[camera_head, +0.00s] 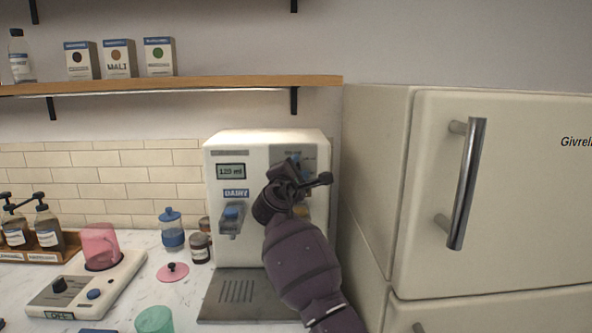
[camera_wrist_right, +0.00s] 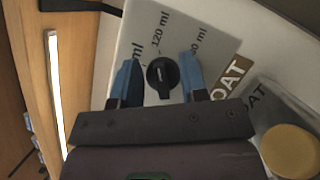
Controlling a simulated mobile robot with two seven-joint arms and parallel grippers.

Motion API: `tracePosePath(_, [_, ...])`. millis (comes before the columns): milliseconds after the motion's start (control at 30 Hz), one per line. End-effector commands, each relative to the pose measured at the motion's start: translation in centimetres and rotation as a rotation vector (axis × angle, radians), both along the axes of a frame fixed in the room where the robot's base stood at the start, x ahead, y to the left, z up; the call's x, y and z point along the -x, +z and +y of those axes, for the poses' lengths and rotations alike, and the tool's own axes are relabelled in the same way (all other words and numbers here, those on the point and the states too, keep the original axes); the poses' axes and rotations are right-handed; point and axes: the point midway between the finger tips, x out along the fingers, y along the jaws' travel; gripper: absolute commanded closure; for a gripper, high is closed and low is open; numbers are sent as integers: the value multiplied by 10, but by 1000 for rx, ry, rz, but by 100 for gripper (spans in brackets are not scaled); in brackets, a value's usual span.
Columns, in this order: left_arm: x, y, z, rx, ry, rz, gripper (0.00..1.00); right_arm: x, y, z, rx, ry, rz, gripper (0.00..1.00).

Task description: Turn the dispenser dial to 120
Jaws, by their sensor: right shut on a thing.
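The white dispenser (camera_head: 222,150) stands against the tiled wall, left of the fridge. Its small display (camera_head: 230,171) appears to read 120 ml. The black dial (camera_wrist_right: 162,77) shows in the right wrist view, on a grey panel with a 120 ml label (camera_wrist_right: 160,30) above it and other labels partly covered. My right gripper (camera_head: 297,172) is at the dispenser's upper right and hides the dial in the head view. Its blue fingers (camera_wrist_right: 160,68) stand on either side of the dial and are shut on it. My left gripper is not in view.
A fridge with a steel handle (camera_head: 467,184) stands close on the right. A wooden shelf (camera_head: 180,86) with boxes hangs above. On the counter are a scale (camera_head: 122,277) with a pink cup (camera_head: 100,246), a blue-lidded jar (camera_head: 172,232) and a green cup (camera_head: 155,320).

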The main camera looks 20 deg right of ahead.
Motion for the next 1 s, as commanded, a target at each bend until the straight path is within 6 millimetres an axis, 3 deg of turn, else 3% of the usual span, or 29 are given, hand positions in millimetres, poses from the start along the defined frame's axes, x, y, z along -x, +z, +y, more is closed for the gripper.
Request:
tracePosePath(333, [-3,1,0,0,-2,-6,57,0,-1,0,-3,-1,1,83])
tracePosePath(367, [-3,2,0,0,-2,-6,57,0,-1,0,-2,-1,1,58])
tracePosePath(533, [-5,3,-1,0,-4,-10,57,0,-1,0,-2,-1,1,34])
tracePosePath(833, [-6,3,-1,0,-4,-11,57,1,-1,1,-2,0,0,34])
tracePosePath(1000, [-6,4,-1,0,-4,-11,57,14,-4,11,-3,2,-1,34])
